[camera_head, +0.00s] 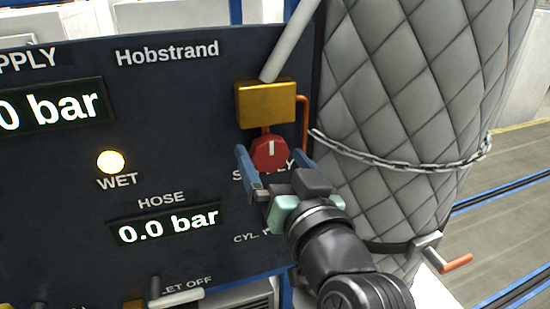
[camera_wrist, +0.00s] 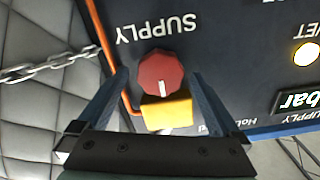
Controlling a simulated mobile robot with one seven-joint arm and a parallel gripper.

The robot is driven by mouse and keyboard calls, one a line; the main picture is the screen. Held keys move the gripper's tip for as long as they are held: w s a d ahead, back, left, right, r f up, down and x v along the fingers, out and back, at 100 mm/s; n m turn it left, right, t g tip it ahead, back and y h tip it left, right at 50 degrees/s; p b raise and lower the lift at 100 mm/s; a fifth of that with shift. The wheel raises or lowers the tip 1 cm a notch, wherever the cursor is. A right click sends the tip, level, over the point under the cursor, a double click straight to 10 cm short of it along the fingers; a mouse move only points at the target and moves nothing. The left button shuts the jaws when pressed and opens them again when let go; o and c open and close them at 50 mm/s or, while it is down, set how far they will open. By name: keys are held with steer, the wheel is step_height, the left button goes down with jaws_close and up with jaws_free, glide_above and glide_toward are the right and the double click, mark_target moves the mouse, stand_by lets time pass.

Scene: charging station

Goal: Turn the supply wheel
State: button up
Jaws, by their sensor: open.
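The supply wheel (camera_head: 270,152) is a red, many-sided knob with a white mark, on the dark panel (camera_head: 200,75) below a brass block (camera_head: 266,104). In the head view its white mark points up. My gripper (camera_head: 270,160) is at the wheel, with its blue fingers open on either side. In the wrist view the wheel (camera_wrist: 160,74) shows between the spread fingers of my gripper (camera_wrist: 160,85), with visible gaps on both sides. I cannot tell how deep the fingertips reach around it. The SUPPLY label is partly hidden by my gripper in the head view.
A quilted grey cylinder cover (camera_head: 405,95) with a chain (camera_head: 400,165) stands close on the right. An orange pipe (camera_head: 305,125) runs beside the brass block. A lit WET lamp (camera_head: 111,161) and a HOSE display reading 0.0 bar (camera_head: 168,225) are left. An orange-handled lever (camera_head: 455,262) is lower right.

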steer(key=c, duration=1.3)
steer(key=shift+f+n+b, duration=0.1)
steer(key=shift+n+b, duration=0.3)
steer(key=n+b, duration=0.2)
steer(key=shift+f+n, duration=0.1)
steer(key=shift+n, duration=0.3)
steer(key=n+b, duration=0.5)
steer(key=shift+a, duration=0.1)
steer(key=n+b, duration=0.4)
steer(key=n, duration=0.1)
steer(key=shift+n, duration=0.4)
steer(key=shift+a+n+b, duration=0.1)
steer(key=shift+n+b, duration=1.45)
steer(key=shift+n, duration=0.25)
